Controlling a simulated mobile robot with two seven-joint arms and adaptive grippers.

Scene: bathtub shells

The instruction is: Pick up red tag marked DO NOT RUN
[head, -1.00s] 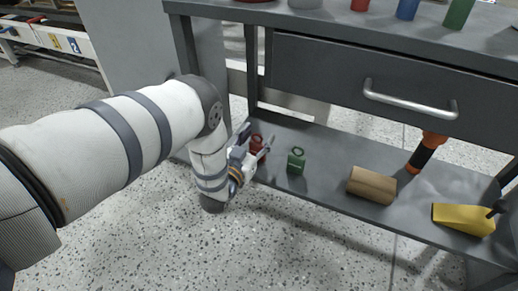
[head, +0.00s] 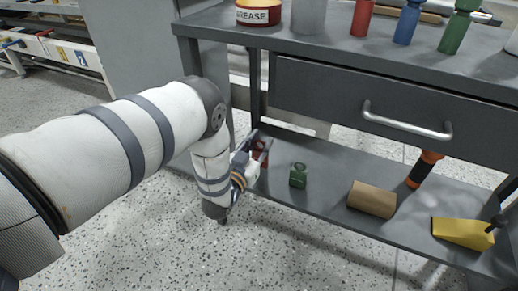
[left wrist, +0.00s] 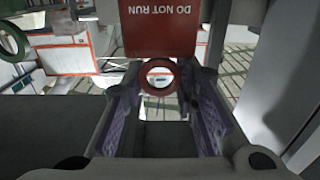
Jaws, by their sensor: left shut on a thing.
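The red tag (left wrist: 165,30) shows large at the top of the left wrist view, with DO NOT RUN in white letters upside down. Its red ring (left wrist: 159,77) lies between the fingers of my left gripper (left wrist: 160,92), which is shut on the tag. In the head view the left gripper (head: 258,143) is at the left end of the grey lower shelf (head: 330,169), and the red tag (head: 261,156) is partly hidden by the fingers. I cannot tell whether the tag touches the shelf. My right gripper is not in view.
A green ringed piece (head: 298,176) stands just right of the tag. Farther right on the shelf are a brown block (head: 371,199), an orange-and-black handle (head: 424,169) and a yellow wedge (head: 462,234).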

